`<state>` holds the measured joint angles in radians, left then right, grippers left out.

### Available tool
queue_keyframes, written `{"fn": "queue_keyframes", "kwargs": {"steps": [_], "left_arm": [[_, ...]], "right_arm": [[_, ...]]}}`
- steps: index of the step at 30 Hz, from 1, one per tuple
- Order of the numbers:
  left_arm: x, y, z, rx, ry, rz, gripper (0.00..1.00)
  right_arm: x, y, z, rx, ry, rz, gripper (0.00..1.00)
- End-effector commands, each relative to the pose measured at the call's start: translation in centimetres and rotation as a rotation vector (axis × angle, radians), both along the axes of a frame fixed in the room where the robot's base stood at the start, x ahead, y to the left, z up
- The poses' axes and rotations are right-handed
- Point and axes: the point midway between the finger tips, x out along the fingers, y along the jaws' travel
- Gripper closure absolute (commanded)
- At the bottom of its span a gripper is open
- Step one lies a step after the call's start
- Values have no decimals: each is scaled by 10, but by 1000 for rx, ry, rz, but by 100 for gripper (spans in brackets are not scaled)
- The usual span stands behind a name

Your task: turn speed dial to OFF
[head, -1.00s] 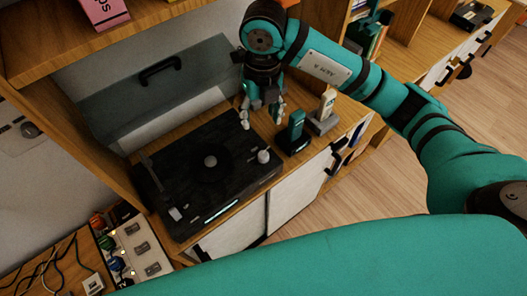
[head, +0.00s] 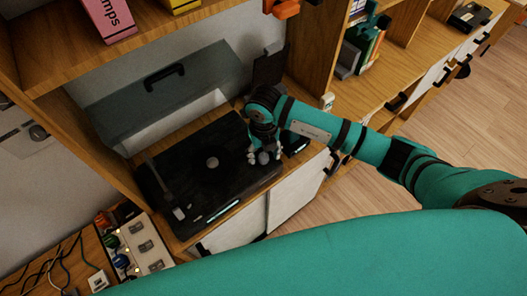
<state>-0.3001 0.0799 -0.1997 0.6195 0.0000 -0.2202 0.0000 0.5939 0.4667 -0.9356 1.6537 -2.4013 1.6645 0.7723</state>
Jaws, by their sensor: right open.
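The black turntable (head: 222,182) sits on the wooden shelf with its grey lid (head: 165,85) raised behind it. A small grey dial (head: 263,158) is at the right end of its top; its markings are too small to read. My right gripper (head: 264,156) is open and points down over this dial, with its fingertips on either side of it. I cannot tell whether the fingers touch it. My left gripper is not in view.
A dark handset (head: 295,144) stands just right of my right gripper, partly hidden by my arm. White cabinet doors (head: 298,190) are below the shelf edge. A panel with coloured knobs (head: 125,243) is at lower left. A pink box (head: 108,18) is on the upper shelf.

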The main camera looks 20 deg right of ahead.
Motion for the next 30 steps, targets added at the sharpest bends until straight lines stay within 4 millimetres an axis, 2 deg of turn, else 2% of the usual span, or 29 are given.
{"fn": "queue_keyframes", "kwargs": {"steps": [4,12,24,30], "left_arm": [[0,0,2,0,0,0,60],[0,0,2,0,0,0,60],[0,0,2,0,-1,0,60],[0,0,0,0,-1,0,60]], "right_arm": [[-1,0,-8,0,1,0,47],[0,0,-9,0,0,0,47],[0,0,-9,0,0,0,99],[0,0,-9,0,-1,8,100]]}}
